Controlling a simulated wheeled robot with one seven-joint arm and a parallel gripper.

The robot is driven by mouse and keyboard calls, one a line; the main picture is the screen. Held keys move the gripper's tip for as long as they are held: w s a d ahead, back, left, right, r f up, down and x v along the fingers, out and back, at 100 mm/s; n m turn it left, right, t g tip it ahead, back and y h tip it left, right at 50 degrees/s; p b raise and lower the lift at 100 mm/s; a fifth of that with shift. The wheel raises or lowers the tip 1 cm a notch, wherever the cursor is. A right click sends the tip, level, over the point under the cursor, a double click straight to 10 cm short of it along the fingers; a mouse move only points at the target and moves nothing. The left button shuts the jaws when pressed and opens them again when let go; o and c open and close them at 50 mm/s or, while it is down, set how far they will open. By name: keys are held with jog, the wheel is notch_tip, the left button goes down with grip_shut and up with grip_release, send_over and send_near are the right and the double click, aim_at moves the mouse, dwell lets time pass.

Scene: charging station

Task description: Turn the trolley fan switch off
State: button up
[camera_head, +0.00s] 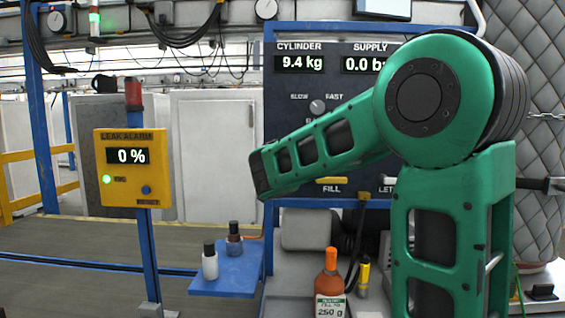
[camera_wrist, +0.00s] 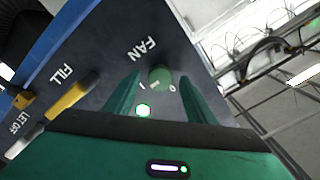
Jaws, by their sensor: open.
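The fan switch is a round green knob (camera_wrist: 160,75) under the label FAN on the dark panel in the wrist view. Marks for I and 0 stand beside it; its exact pointing is too small to tell. My gripper (camera_wrist: 161,84) is open, with one green finger on each side of the knob in the picture. I cannot tell whether the fingers touch it. In the head view my arm reaches to the dark panel (camera_head: 286,95), and its end hides the switch and the fingers.
A yellow FILL handle (camera_wrist: 72,99) and a pale LET OFF handle (camera_wrist: 25,139) lie left of the gripper in the wrist view. A yellow leak alarm (camera_head: 132,180) reads 0 %. A blue shelf (camera_head: 225,283) with bottles and an orange bottle (camera_head: 330,278) stand below the panel.

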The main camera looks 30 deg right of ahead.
jog(key=shift+x, duration=1.05)
jog(key=c, duration=1)
jog(key=shift+c, duration=0.2)
